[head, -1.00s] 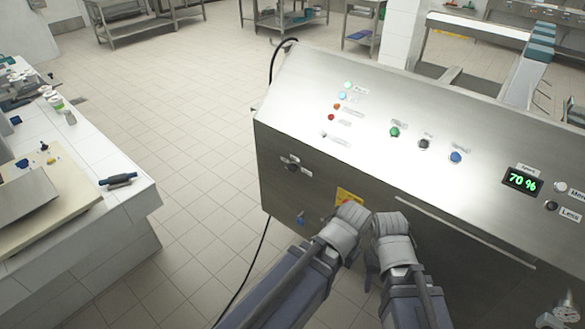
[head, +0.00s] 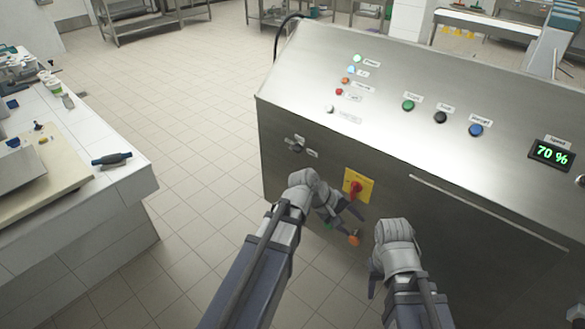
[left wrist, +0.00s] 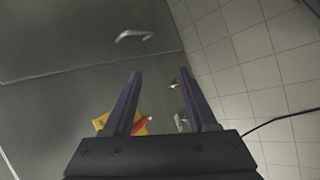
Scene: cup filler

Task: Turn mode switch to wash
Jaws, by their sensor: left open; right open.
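A dark rotary switch with small labels beside it (head: 295,145) sits on the upper left of the machine's steel front; the label text is too small to read. A small silver knob in the left wrist view (left wrist: 181,122) appears to be this switch, partly behind a finger. My left gripper (head: 352,225) is open and empty, below and to the right of the switch, in front of the panel. Its two fingers also show in the left wrist view (left wrist: 160,92). My right gripper (head: 388,278) is open and empty, lower and farther right, apart from the machine.
A red switch on a yellow plate (head: 357,186) is close to my left gripper, with an orange knob (head: 354,240) below. Green, black and blue buttons and a 70 % display (head: 551,153) are on the sloped top. A white counter (head: 110,185) stands left, with open floor between.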

